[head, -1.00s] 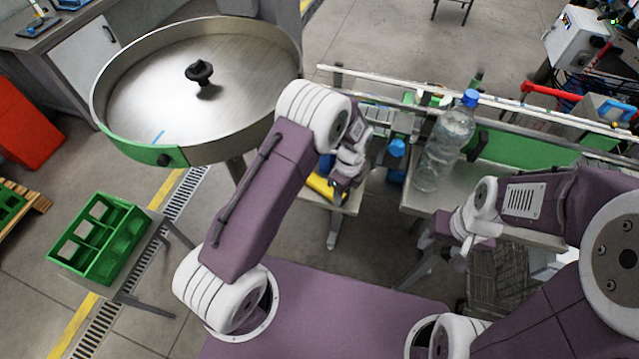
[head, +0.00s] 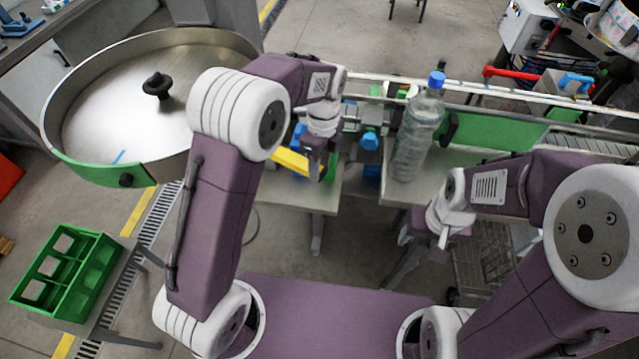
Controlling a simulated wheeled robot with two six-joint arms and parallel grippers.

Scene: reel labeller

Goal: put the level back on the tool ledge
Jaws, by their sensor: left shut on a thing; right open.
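The level (head: 291,160) is a yellow bar in the head view, partly hidden by my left arm. My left gripper (head: 316,172) is shut on it and holds it above or near a small grey table (head: 305,197); I cannot tell whether it touches. My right gripper (head: 440,232) is open and empty, in front of the right-hand table and below the bottle. I cannot make out which surface is the tool ledge.
A large clear bottle (head: 413,135) with a blue cap stands on the right-hand table (head: 455,178). A conveyor (head: 500,100) runs behind. A round steel turntable (head: 110,125) stands left, a green crate (head: 68,270) lower left.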

